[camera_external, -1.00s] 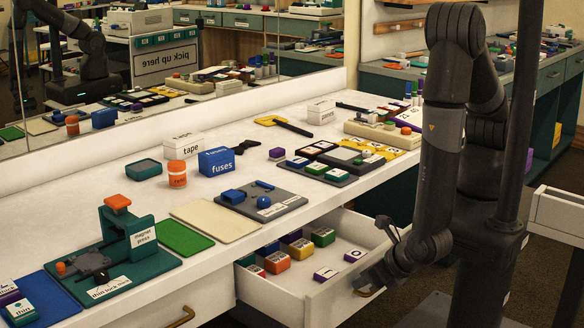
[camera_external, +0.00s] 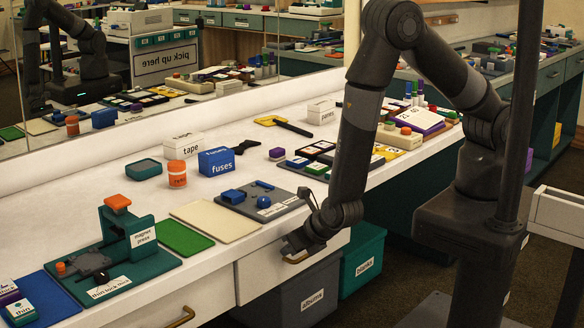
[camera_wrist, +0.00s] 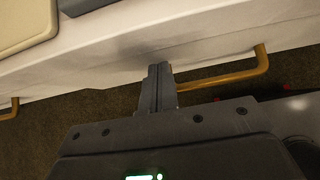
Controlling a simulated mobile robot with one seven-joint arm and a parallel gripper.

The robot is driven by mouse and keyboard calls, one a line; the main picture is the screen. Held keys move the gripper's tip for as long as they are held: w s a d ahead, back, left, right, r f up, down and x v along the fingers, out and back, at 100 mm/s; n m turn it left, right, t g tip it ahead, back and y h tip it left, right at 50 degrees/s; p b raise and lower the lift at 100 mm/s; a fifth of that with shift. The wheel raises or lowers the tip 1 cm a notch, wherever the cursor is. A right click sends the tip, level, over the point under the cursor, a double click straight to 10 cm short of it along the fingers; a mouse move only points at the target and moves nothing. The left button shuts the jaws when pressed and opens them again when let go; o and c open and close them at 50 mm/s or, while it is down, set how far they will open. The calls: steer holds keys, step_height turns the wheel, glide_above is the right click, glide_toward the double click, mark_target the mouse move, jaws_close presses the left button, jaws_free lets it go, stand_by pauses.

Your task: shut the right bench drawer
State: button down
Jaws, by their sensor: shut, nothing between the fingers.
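The right bench drawer (camera_external: 262,270) is white with a brass handle (camera_external: 297,258). Its front looks flush with the bench front, and its inside is hidden. My gripper (camera_external: 290,247) is at the drawer front, beside the handle. In the wrist view my gripper (camera_wrist: 158,74) has its fingers together with nothing between them, and the tips are at the white drawer front. The brass handle (camera_wrist: 262,60) runs just right of the fingers there. I cannot tell whether the fingertips touch the front.
Below the drawer stand a grey albums bin (camera_external: 290,300) and a teal blanks bin (camera_external: 362,262). The bench top (camera_external: 150,205) holds a magnet press (camera_external: 130,235), a fuses box (camera_external: 216,161) and a grey tray (camera_external: 275,210) near the front edge. Another drawer handle (camera_external: 180,318) is at left.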

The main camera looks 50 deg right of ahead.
steer(key=shift+w+r, duration=0.1)
steer(key=shift+w, duration=0.9)
steer(key=shift+w+d, duration=0.1)
steer(key=s+r, duration=0.6)
steer(key=s, duration=0.6)
steer(key=shift+a+r, duration=0.2)
steer(key=shift+r, duration=0.2)
